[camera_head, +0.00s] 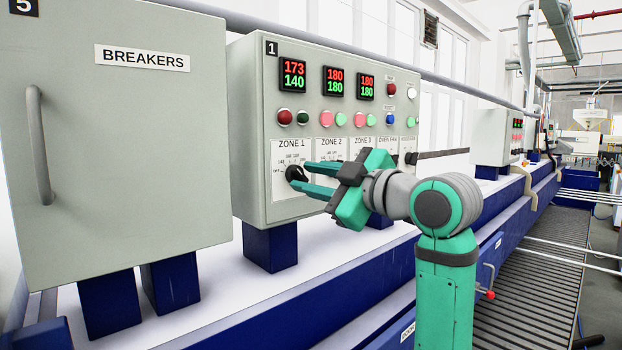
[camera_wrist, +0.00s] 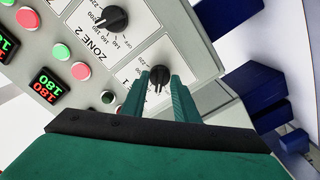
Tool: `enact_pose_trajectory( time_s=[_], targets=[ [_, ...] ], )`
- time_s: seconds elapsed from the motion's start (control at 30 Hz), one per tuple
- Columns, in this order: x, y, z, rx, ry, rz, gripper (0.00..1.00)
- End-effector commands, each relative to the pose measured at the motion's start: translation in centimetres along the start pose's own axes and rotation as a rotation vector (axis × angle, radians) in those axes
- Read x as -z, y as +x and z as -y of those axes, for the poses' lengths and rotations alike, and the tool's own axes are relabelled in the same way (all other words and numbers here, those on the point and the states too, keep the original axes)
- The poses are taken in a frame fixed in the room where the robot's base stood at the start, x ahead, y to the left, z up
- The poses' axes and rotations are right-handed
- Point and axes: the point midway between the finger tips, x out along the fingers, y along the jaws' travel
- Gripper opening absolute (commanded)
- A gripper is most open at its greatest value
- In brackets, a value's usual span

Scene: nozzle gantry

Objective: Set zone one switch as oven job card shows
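The zone 1 switch (camera_head: 295,173) is a black rotary knob on a white dial plate at the lower left of control panel 1 (camera_head: 250,120). It also shows in the wrist view (camera_wrist: 160,76). Printed settings surround it; its exact setting is too small to read. The zone 1 display (camera_head: 293,76) reads 173 in red over 140 in green. My gripper (camera_head: 303,177) has its green fingers apart, with the tips on either side of the knob, close to it; I cannot tell if they touch. In the wrist view the knob lies between the fingertips (camera_wrist: 161,84). No oven job card shows.
The zone 2 knob (camera_wrist: 111,19) sits beside zone 1. Displays two (camera_head: 335,81) and three (camera_head: 365,87) read 180 over 180. Red and green buttons line the panel above the dials. A breakers cabinet (camera_head: 130,150) with a handle stands left; a roller conveyor (camera_head: 530,270) runs right.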

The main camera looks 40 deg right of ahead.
Motion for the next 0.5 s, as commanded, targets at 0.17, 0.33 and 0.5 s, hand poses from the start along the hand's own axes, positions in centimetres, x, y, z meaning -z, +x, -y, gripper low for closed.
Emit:
enact_pose_trajectory(
  time_s=[0.17, 0.33, 0.5],
  targets=[
    [0.0, -0.6, -0.1, -0.001, 0.000, -0.001, 0.27],
    [-0.1, -3.0, -0.1, -0.004, 0.000, 0.001, 0.27],
    [-0.1, -6.3, -0.1, -0.003, -0.001, 0.000, 0.27]
  ],
)
